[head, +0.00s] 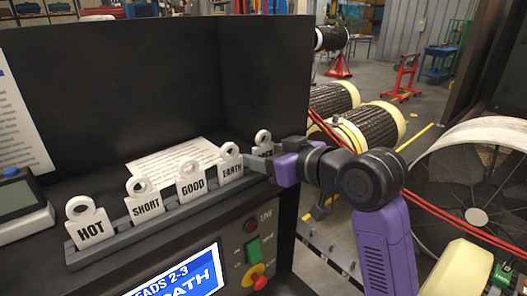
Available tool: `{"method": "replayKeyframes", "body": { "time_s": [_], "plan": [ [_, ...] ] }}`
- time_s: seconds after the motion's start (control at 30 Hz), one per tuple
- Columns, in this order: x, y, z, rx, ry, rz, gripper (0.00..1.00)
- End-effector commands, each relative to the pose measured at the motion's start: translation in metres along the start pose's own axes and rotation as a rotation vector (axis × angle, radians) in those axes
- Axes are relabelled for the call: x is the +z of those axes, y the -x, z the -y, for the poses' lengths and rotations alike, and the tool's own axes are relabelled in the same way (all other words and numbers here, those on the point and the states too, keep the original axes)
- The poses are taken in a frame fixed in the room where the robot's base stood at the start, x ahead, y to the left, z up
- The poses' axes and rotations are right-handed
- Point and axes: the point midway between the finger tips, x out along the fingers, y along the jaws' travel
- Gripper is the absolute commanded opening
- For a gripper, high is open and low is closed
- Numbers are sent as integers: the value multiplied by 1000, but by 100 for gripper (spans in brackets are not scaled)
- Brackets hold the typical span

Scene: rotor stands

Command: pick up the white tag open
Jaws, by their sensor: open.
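The white tag open (264,150) stands upright at the right end of a grey slotted rack (157,216). It has a ring at its top, and its lettering is partly hidden by my gripper. My gripper (259,165) is open, reaching in from the right at the tag's lower part. I cannot tell whether its fingers touch the tag or stand around it. The similar tags earth (231,168), good (191,187), short (144,206) and hot (91,230) stand to the left in the same rack.
A dark panel box (110,95) rises behind the rack. A printed sheet (170,160) lies behind the tags. A handheld meter (17,200) sits at the left. A blue display (182,275) and push buttons (253,250) are on the front. Rotors stand beyond, at the right.

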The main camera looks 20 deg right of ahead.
Motion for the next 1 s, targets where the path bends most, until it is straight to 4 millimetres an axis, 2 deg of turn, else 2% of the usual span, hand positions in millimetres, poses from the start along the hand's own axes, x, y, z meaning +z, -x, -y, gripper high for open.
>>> {"method": "replayKeyframes", "body": {
  "time_s": [0.2,0.4,0.7,1.0],
  "plan": [
    [0,-1,0,0,0,0,58],
    [0,-1,0,0,0,0,24],
    [-1,-1,0,-1,0,-1,24],
    [-16,-4,2,-2,0,0,24]
  ]
}}
